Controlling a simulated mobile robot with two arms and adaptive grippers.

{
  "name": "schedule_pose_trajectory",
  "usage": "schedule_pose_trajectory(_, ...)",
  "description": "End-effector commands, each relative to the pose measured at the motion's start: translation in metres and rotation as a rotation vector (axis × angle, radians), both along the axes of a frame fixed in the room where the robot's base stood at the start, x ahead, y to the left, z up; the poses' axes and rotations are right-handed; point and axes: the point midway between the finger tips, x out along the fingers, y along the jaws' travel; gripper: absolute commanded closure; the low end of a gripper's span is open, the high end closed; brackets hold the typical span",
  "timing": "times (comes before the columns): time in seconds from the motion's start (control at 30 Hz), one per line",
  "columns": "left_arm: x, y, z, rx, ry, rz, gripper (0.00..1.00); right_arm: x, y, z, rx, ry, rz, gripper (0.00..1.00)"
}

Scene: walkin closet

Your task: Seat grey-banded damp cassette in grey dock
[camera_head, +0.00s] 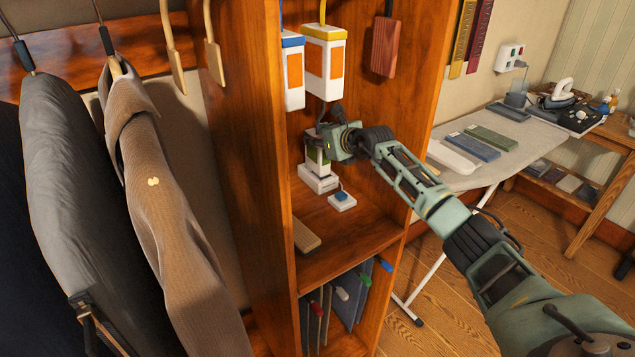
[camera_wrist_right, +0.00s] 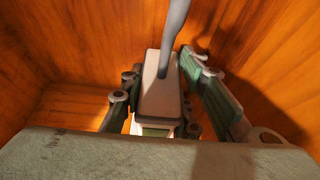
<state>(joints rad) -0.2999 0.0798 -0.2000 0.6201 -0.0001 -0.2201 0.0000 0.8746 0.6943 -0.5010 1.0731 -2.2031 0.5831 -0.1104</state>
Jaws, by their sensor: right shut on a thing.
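My right gripper (camera_head: 322,150) is inside the wooden cabinet, shut on a white cassette (camera_head: 312,168). The gripper hides most of this cassette in the head view, where a green patch shows on it. In the right wrist view the cassette's pale top (camera_wrist_right: 152,98) sits between my fingers (camera_wrist_right: 163,112), with a grey strap or handle (camera_wrist_right: 174,40) rising from it. In the head view the cassette is upright, directly over a white dock (camera_head: 319,184) on the shelf. I cannot tell whether it is fully down in the dock. My left gripper is out of view.
A small white block with a blue top (camera_head: 342,201) stands just in front of the dock. Cabinet walls close in on both sides; the front shelf is mostly clear.

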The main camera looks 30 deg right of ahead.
Motion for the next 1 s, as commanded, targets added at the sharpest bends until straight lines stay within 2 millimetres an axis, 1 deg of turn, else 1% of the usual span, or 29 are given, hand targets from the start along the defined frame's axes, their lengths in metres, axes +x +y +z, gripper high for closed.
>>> schedule_pose_trajectory(0.13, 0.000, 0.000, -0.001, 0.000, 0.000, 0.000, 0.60, 0.000, 0.000, 0.000, 0.000, -0.004, 0.000, 1.00)
schedule_pose_trajectory(1.0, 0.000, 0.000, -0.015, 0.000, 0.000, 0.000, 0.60, 0.000, 0.000, -0.022, 0.000, -0.004, 0.000, 1.00)
